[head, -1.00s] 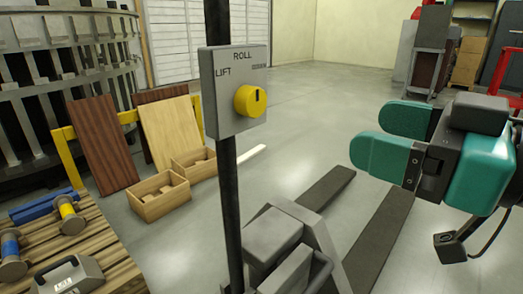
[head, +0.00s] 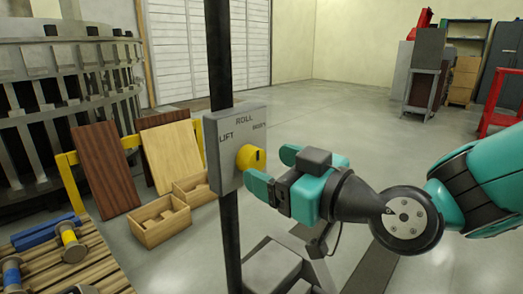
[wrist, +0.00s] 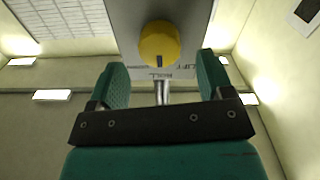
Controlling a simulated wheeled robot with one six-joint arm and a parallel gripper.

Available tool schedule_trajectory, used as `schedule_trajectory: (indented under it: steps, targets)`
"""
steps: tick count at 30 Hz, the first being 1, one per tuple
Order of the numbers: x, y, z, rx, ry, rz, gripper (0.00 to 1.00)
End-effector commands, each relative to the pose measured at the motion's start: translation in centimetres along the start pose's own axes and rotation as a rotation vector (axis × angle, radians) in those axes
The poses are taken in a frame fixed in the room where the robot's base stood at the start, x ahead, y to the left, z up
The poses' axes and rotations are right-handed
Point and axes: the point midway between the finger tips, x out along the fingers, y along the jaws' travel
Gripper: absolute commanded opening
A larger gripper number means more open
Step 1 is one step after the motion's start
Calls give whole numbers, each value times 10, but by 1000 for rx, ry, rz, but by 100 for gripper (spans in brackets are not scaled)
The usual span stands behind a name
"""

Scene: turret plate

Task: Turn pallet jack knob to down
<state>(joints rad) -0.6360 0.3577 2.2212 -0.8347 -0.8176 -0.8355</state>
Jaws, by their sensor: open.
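The yellow knob (head: 247,158) sits on a grey panel (head: 225,125) fixed to a dark upright post. The panel reads ROLL at the top and LIFT at the left; the right label is too small to read surely. In the wrist view the knob (wrist: 159,40) has its dark mark on the side facing ROLL. My gripper (head: 274,170) is open just right of and in front of the knob. In the wrist view its green fingers stand apart below the knob, which lies roughly centred between them, just beyond the tips. I see no clear contact.
The grey pallet jack body (head: 270,268) and its forks are below my gripper. Wooden boxes (head: 160,220) and leaning boards (head: 105,170) stand at the left, near a pallet (head: 100,265) with loose parts.

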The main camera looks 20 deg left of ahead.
Motion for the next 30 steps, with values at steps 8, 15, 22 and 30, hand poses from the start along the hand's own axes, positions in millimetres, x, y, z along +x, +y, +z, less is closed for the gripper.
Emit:
schedule_trajectory:
  steps: [8,15,22,30]
  targets:
    - [28,0,0,0,0,-1,74]
    - [30,0,0,0,-1,0,74]
    - [29,0,0,0,-1,0,34]
    - [29,0,0,10,-1,0,24]
